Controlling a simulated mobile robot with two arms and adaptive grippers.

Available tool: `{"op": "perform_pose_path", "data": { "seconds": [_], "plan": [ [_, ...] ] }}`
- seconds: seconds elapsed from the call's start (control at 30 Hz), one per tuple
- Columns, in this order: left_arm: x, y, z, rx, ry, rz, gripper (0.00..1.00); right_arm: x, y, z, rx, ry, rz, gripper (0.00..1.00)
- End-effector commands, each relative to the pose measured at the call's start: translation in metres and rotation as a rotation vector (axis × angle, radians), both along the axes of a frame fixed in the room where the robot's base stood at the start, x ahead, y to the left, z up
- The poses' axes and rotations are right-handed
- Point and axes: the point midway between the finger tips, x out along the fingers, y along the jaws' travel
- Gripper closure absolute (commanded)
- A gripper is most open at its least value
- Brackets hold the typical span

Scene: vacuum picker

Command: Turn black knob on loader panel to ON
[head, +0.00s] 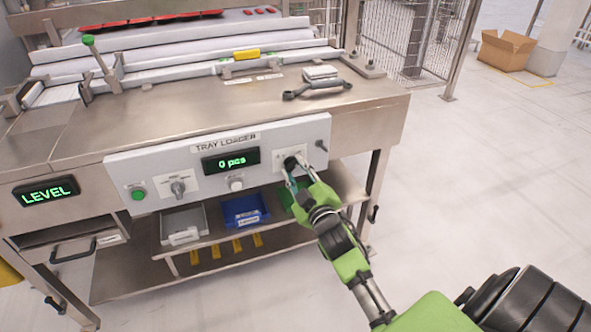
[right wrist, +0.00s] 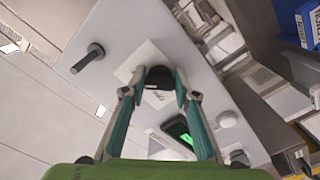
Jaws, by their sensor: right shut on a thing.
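The black knob (right wrist: 158,76) is on a white plate at the right part of the tray loader panel (head: 130,163). In the head view the knob (head: 290,161) is partly hidden by my gripper. My right gripper (head: 291,168) is at the knob, with its two fingers on either side of it. In the right wrist view the gripper (right wrist: 158,88) is shut on the knob. Lettering on the plate below the knob is too small to read surely. My left gripper is not in view.
The panel also has a green button (head: 138,194), a grey selector (head: 178,188), a display reading "0 pcs" (head: 231,161), a white button (head: 236,184) and a dark peg (head: 321,145). Bins, including a blue one (head: 245,211), sit on the shelf below. Open floor lies to the right.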

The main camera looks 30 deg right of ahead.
Motion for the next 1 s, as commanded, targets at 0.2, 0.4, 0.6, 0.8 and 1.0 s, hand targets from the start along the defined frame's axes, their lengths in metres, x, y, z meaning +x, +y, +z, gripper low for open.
{"op": "perform_pose_path", "data": {
  "seconds": [0.2, 0.4, 0.6, 0.8, 1.0],
  "plan": [
    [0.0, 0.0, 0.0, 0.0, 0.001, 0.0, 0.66, 0.0, 0.0, -0.002, 0.004, 0.002, 0.0, 0.56],
    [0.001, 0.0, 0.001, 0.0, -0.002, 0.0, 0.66, 0.0, 0.0, -0.001, 0.001, 0.001, 0.0, 0.56],
    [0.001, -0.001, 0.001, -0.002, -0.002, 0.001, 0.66, -0.013, 0.003, -0.002, 0.002, 0.003, 0.0, 0.56],
    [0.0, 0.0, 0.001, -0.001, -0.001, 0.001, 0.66, -0.05, 0.012, -0.002, 0.003, 0.005, 0.0, 0.56],
    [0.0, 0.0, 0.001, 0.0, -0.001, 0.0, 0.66, -0.088, 0.021, -0.002, 0.003, 0.004, -0.001, 0.56]
  ]
}}
